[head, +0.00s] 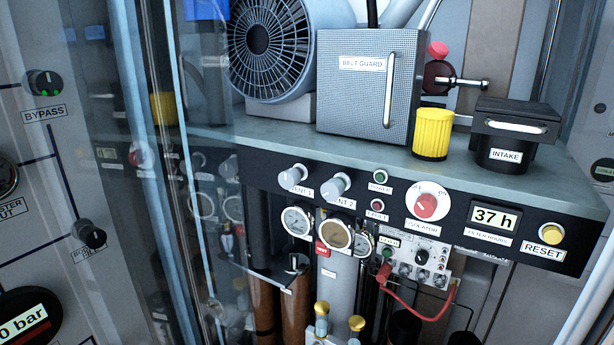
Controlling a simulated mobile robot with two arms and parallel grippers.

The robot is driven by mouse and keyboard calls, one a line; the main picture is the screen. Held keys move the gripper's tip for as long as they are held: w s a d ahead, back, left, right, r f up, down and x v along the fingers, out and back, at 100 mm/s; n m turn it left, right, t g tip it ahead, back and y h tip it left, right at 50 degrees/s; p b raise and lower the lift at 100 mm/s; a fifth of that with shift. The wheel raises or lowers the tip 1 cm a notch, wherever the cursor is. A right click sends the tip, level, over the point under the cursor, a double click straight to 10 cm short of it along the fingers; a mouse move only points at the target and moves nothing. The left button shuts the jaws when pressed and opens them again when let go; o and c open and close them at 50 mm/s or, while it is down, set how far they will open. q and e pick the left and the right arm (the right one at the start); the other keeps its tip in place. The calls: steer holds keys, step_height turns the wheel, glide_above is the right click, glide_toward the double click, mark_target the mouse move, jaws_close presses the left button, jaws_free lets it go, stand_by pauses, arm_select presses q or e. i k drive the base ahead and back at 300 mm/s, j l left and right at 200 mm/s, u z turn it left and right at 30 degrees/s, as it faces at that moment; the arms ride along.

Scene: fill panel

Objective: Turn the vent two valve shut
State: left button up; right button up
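The vent two valve is a pale grey knob (335,185) on the dark front strip of the shelf, with a partly covered label reading "NT 2" under it. It appears tilted, but I cannot tell its exact setting. A similar knob, the vent one valve (293,176), sits just left of it with its own label. Neither of my grippers is in view, so nothing of mine touches either knob.
A clear pane (205,200) with a metal frame stands at the left. Round gauges (297,220) hang below the knobs. Right of them are a red isolator knob (426,205), an hour meter (493,216) and a yellow reset button (551,234). A belt guard box (350,105) stands above.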

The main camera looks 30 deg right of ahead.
mark_target(331, 190)
steer(key=z, duration=1.1)
steer(key=l, duration=0.3)
steer(key=k+l+u, duration=0.1)
steer(key=l, duration=0.2)
